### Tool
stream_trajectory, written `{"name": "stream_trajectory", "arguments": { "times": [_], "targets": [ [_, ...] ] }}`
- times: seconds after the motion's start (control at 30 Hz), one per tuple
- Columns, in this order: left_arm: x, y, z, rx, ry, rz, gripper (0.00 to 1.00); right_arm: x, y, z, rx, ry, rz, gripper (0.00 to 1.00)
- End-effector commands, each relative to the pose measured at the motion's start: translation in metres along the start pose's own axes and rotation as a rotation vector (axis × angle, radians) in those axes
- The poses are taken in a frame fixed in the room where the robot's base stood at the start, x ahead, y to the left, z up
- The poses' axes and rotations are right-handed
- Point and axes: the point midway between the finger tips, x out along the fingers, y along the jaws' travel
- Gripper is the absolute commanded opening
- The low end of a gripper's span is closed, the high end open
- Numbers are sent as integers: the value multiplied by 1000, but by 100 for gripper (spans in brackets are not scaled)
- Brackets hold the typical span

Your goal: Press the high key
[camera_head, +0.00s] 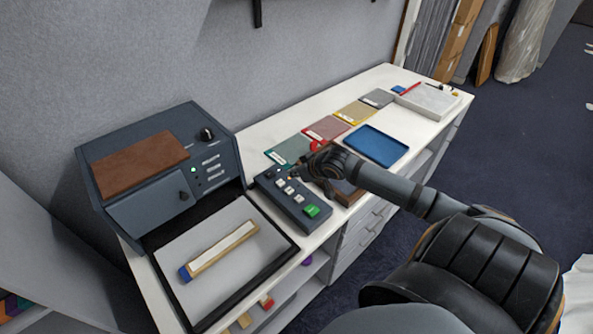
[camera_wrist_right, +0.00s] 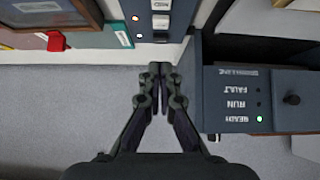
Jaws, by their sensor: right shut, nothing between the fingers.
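A dark key panel (camera_head: 285,206) with a short row of pale keys (camera_head: 289,190) and a green button (camera_head: 312,211) lies on the white table. The key labels are too small to read, so I cannot tell which is the high key. My right gripper (camera_head: 300,174) is at the panel's far end, partly hiding it. In the right wrist view, my right gripper (camera_wrist_right: 155,68) is shut and empty, its tips just below the panel's end. My left gripper is out of view.
A dark machine (camera_head: 217,150) with a knob and a brown-topped lid stands left of the panel; its READY light (camera_wrist_right: 259,119) is green. A black-edged tray (camera_head: 265,279) holds a wood-and-white bar (camera_head: 222,250). Coloured cards and a blue tray (camera_head: 376,145) lie on the right.

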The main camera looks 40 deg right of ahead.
Motion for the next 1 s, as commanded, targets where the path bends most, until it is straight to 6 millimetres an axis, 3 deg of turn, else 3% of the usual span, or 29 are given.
{"name": "stream_trajectory", "arguments": {
  "times": [0.2, 1.0],
  "targets": [
    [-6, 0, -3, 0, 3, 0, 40, -15, -1, -1, -2, 0, -4, 0],
    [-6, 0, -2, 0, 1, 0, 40, -16, -2, -2, 0, 2, -5, 0]
  ]
}}
